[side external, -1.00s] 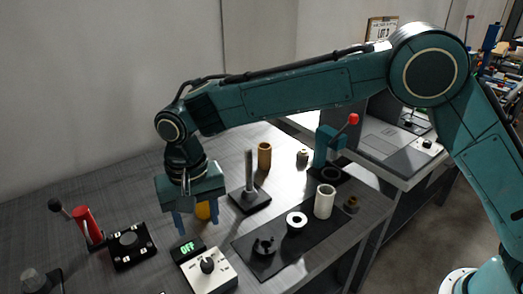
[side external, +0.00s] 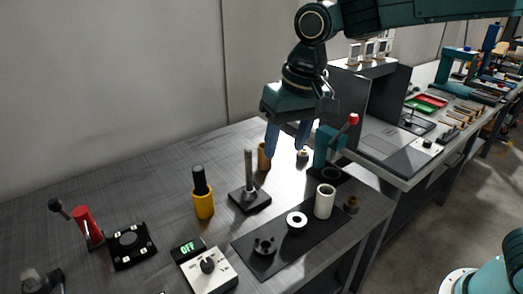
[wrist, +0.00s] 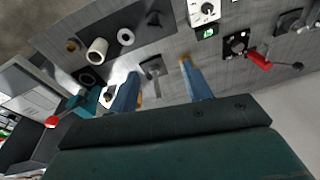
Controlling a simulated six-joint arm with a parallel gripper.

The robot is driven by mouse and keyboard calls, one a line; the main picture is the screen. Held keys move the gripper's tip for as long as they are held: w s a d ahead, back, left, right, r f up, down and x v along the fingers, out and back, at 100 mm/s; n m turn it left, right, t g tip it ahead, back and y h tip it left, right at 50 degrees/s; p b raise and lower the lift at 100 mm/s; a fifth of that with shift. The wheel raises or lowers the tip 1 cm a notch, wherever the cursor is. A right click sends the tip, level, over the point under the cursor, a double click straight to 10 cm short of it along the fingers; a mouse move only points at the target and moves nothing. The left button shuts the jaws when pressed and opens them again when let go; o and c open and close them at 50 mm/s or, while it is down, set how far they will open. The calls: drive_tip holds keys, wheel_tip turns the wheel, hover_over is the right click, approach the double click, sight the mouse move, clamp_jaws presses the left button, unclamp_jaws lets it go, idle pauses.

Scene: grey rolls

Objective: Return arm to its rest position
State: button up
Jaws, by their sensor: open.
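My gripper (side external: 288,138) is raised above the far right part of the grey table (side external: 150,185), with its two blue fingers apart and nothing between them. In the side view its fingertips overlap the orange cylinder (side external: 264,156); I cannot tell the exact gap. In the wrist view my gripper (wrist: 162,85) shows both fingers spread, with the post on a black base (wrist: 153,66) visible between them.
A yellow holder with a black grip (side external: 203,205) stands upright mid-table. A white roll (side external: 324,201) and a white ring (side external: 297,221) are on a dark mat. A red-knobbed teal press (side external: 328,146) stands close right of my gripper. A red lever (side external: 87,226) stands left.

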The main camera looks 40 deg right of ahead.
drive_tip(key=s+d+r+t, duration=0.2)
drive_tip(key=s+d+r, duration=0.2)
drive_tip(key=s+d, duration=0.65)
drive_tip(key=s+d+f, duration=0.2)
drive_tip(key=s+d, duration=0.1)
drive_tip(key=s, duration=0.2)
drive_tip(key=s+d+f+n+t, duration=0.1)
drive_tip(key=s+d+f, duration=0.1)
drive_tip(key=s, duration=0.4)
drive_tip(key=shift+d+t+h, duration=0.3)
drive_tip(key=shift+d+h, duration=0.1)
drive_tip(key=shift+d, duration=0.3)
drive_tip(key=shift+w, duration=0.1)
